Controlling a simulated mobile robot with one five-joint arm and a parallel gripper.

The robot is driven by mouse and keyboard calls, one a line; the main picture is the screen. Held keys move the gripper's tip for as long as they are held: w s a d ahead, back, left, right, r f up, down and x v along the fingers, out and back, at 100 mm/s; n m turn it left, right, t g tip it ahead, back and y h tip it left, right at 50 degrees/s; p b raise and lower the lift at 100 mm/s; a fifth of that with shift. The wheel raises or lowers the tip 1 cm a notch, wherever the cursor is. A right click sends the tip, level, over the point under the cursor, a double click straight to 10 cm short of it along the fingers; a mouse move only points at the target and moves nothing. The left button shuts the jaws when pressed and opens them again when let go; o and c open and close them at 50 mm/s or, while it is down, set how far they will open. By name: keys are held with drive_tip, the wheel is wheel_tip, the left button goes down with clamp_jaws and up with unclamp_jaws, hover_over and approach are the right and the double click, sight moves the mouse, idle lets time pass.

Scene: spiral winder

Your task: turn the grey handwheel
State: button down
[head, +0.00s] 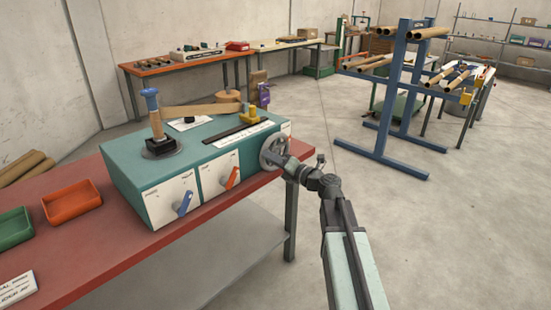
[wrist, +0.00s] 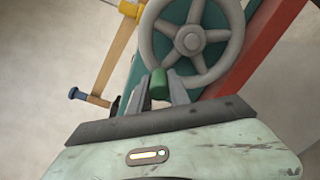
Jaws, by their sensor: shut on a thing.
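The grey handwheel (head: 272,152) is on the right end of the teal winder box (head: 136,180). In the wrist view the handwheel (wrist: 188,40) shows its round rim, spokes and hub, upper right of centre. A short green knob (wrist: 157,82) stands at the lower left of its rim. My gripper (wrist: 158,90) has one grey finger on each side of the knob and is shut on it. In the head view my gripper (head: 287,164) reaches the wheel from the right, and the knob is hidden there.
The box stands on a red bench (head: 130,240) with an orange tray (head: 72,202) and a green tray (head: 15,228). Blue and orange levers are on the box front. A blue rack (head: 397,90) stands behind on the right. Open floor lies right of my arm.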

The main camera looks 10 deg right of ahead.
drive_tip(key=shift+d+f, duration=0.1)
drive_tip(key=shift+d, duration=0.25)
drive_tip(key=c, duration=1.2)
unclamp_jaws()
drive_tip(key=shift+c, duration=0.2)
drive_tip(key=shift+a, duration=0.2)
drive_tip(key=v, duration=0.8)
drive_tip(key=shift+w, duration=0.1)
